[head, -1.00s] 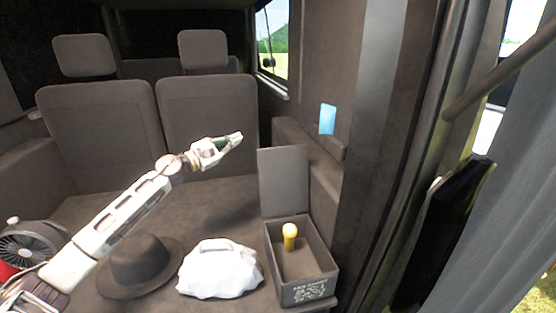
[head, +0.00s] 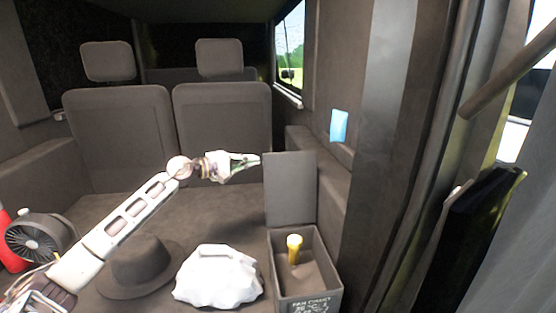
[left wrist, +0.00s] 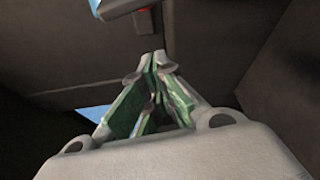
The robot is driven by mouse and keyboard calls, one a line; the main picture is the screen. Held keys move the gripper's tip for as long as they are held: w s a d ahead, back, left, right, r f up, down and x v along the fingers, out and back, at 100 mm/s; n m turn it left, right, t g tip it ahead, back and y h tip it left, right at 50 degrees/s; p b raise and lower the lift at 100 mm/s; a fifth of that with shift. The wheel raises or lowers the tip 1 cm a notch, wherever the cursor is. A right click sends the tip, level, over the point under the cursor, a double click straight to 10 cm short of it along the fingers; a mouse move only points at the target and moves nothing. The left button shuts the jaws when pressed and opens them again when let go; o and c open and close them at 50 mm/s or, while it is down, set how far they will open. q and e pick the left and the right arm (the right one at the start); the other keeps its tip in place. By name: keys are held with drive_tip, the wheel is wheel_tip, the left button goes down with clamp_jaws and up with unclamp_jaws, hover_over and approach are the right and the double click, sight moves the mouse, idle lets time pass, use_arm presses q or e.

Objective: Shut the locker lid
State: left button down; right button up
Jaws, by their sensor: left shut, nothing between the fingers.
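The locker is an open grey box (head: 309,284) at the lower right in the head view, with white lettering on its front. Its lid (head: 291,189) stands upright at the back edge. A yellow cylindrical object (head: 294,248) stands inside the box. My left gripper (head: 258,160) is shut and empty, its tips close to the upper left edge of the lid; I cannot tell if they touch. In the left wrist view the gripper's fingers (left wrist: 154,70) meet at the tips, with dark grey surfaces beyond. My right gripper is not in view.
A white bag (head: 218,276) and a dark hat (head: 139,267) lie left of the box. A fan-like machine (head: 38,238) stands at the far left. Seats (head: 222,130) are behind. A blue card (head: 339,125) is on the right wall.

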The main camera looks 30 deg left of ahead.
sight(277, 158)
use_arm(q)
drive_tip(key=shift+w+d, duration=0.1)
drive_tip(key=shift+w, duration=0.05)
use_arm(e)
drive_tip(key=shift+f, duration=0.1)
use_arm(q)
drive_tip(key=w+d, duration=0.1)
drive_tip(key=d, duration=0.1)
drive_tip(key=w+d+p, duration=0.1)
drive_tip(key=w+d, duration=0.1)
drive_tip(key=d, duration=0.1)
drive_tip(key=w+d+p, duration=0.1)
drive_tip(key=w+d, duration=0.1)
drive_tip(key=shift+w+d, duration=0.1)
drive_tip(key=shift+d, duration=0.1)
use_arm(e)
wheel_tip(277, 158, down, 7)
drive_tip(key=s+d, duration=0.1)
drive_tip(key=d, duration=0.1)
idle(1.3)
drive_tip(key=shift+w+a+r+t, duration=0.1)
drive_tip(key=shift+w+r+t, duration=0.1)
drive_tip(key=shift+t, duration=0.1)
